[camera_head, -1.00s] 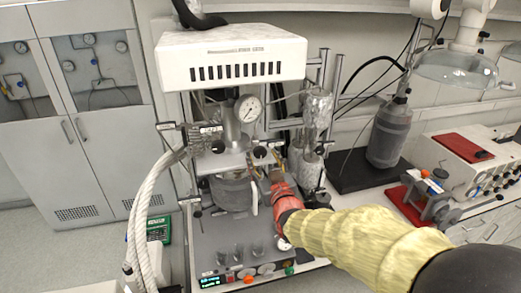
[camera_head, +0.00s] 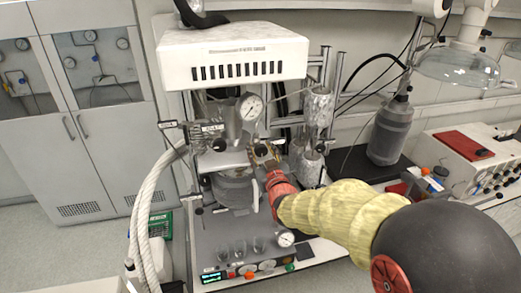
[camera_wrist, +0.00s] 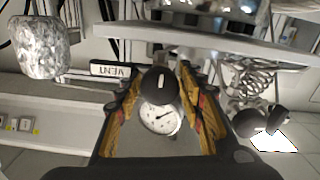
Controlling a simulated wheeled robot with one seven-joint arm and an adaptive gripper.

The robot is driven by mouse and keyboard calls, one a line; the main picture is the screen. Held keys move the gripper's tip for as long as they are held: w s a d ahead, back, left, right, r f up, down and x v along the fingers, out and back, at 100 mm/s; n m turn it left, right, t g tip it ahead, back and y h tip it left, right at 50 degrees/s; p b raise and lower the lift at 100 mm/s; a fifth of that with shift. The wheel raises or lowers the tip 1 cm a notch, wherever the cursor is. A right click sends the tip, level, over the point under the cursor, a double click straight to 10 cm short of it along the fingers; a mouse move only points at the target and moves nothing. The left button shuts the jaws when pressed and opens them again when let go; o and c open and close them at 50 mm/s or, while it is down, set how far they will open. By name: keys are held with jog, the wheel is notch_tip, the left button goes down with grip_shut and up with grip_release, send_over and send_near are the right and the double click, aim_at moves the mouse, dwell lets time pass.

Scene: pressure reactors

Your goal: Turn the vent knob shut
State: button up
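The vent knob, a round black knob (camera_wrist: 160,85) with a short white mark upright on its face, shows in the wrist view beside a white VENT label (camera_wrist: 110,70). My gripper (camera_wrist: 162,80) has its two yellow fingers spread, one on each side of the knob. The fingertips lie close to the knob's edges; I cannot tell whether they touch it. In the head view my gripper (camera_head: 263,156) is at the front of the reactor, below the pressure gauge (camera_head: 250,108). There the knob is too small and covered to make out.
A dial gauge (camera_wrist: 160,118) shows between my fingers, below the knob. Other black knobs (camera_wrist: 262,121) are at the right in the wrist view. The reactor's white housing (camera_head: 235,60) overhangs above. Small glass beakers (camera_head: 240,248) stand on the base below. A braided hose (camera_head: 143,225) hangs left.

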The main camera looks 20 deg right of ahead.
jog(key=c, duration=0.8)
jog(key=shift+f+b, duration=0.1)
jog(key=shift+b, duration=0.45)
jog(key=m+b, duration=0.3)
jog(key=b, duration=0.2)
jog(key=shift+f, duration=0.2)
jog(key=m+b, duration=0.4)
jog(key=b, duration=0.3)
jog(key=shift+m, duration=0.3)
jog(key=m+b, duration=0.5)
jog(key=b, duration=0.1)
jog(key=shift+d, duration=0.1)
jog(key=m+b, duration=0.3)
jog(key=m, duration=0.2)
jog(key=shift+r, duration=0.15)
jog(key=shift+m, duration=0.3)
